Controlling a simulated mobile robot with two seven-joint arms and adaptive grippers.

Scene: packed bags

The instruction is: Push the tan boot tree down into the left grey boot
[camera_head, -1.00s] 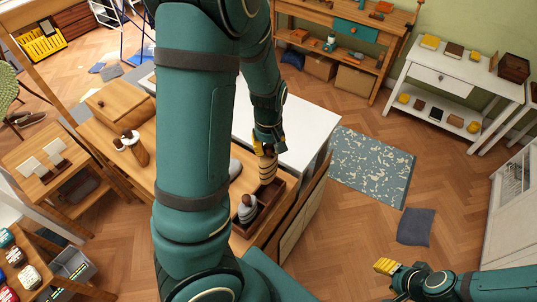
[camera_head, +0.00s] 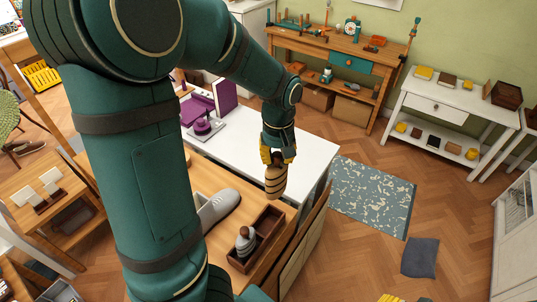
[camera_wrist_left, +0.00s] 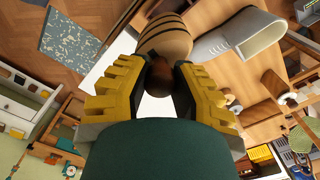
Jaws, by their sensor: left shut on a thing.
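My left gripper (camera_head: 278,157) is shut on the tan boot tree (camera_head: 275,182), a rounded piece with dark stripes, which hangs below the fingers. The boot tree is in the air by the far end of a dark wooden tray. In the left wrist view the fingers (camera_wrist_left: 160,75) close on its dark knob, and its striped body (camera_wrist_left: 165,42) lies beyond. A grey boot (camera_head: 222,205) is on the wooden table, left of the boot tree; part of it is behind my arm. It also shows in the wrist view (camera_wrist_left: 238,38). My right gripper (camera_head: 390,299) barely shows at the bottom edge.
The wooden tray (camera_head: 238,264) holds a grey striped piece (camera_head: 245,242) in its near part; its far part looks empty. A white tabletop (camera_head: 245,148) adjoins the wooden table, with purple items (camera_head: 205,125) on it. My left arm hides much of the table.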

